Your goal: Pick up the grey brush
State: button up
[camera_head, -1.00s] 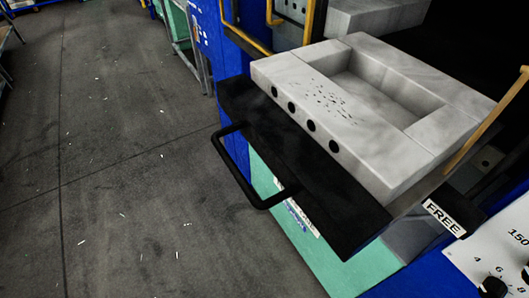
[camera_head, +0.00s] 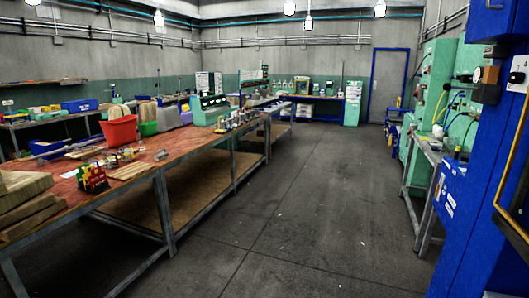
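I cannot make out a grey brush in this view. A long workbench (camera_head: 185,164) with a worn reddish top runs along the left, with many small items on it, too small to tell apart. A red bucket (camera_head: 118,130) and a green container (camera_head: 148,128) stand on it. My gripper is not in view.
Stacked wooden blocks (camera_head: 28,200) lie at the bench's near left. A blue press (camera_head: 478,190) stands close on the right, with green machines (camera_head: 428,105) beyond it. The floor aisle (camera_head: 300,205) between is clear, leading to a door (camera_head: 388,85) at the back.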

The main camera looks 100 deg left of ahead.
aim_at(159, 157)
jog(key=u, duration=3.7)
